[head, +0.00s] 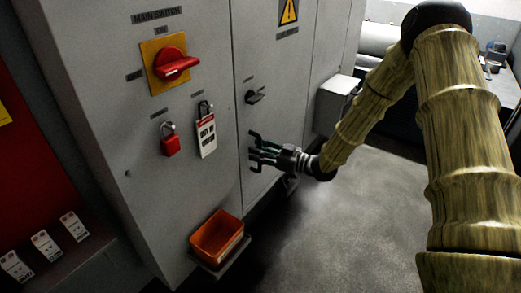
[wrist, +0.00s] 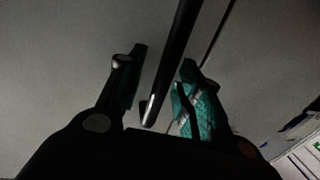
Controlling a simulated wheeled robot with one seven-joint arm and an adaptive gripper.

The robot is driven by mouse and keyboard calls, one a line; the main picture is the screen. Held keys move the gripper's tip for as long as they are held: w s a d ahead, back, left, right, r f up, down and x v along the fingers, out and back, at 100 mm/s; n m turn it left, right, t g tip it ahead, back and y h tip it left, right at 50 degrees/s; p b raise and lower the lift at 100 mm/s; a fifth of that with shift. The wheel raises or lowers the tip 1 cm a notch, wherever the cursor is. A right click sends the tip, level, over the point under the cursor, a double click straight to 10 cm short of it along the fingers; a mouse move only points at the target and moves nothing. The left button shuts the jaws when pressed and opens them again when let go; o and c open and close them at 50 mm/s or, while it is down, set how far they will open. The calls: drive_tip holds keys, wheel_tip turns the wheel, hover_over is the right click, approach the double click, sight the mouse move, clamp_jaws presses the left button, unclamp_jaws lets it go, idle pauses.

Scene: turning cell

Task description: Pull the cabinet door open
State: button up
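The grey cabinet door (head: 285,75) stands flush with the cabinet front, so it looks closed. A dark bar handle (wrist: 174,60) runs between the two fingers of my gripper (wrist: 164,72) in the wrist view. The fingers are spread, with the left one visibly clear of the bar. Whether the right finger touches it I cannot tell. In the head view my gripper (head: 258,152) is at the lower part of the door, and its fingers and the handle are hard to tell apart. A small black turn latch (head: 255,96) sits higher on the door.
Left of the door are a red main switch (head: 173,66), a red padlock (head: 170,143) and a hanging tag (head: 207,136). An orange bin (head: 217,236) sits on a low shelf below. The floor (head: 345,235) in front of the door is clear. A grey box (head: 338,84) stands farther right.

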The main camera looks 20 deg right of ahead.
clamp_jaws()
drive_tip(key=shift+d, duration=0.2)
drive_tip(key=shift+a, duration=0.15)
drive_tip(key=shift+s, duration=0.1)
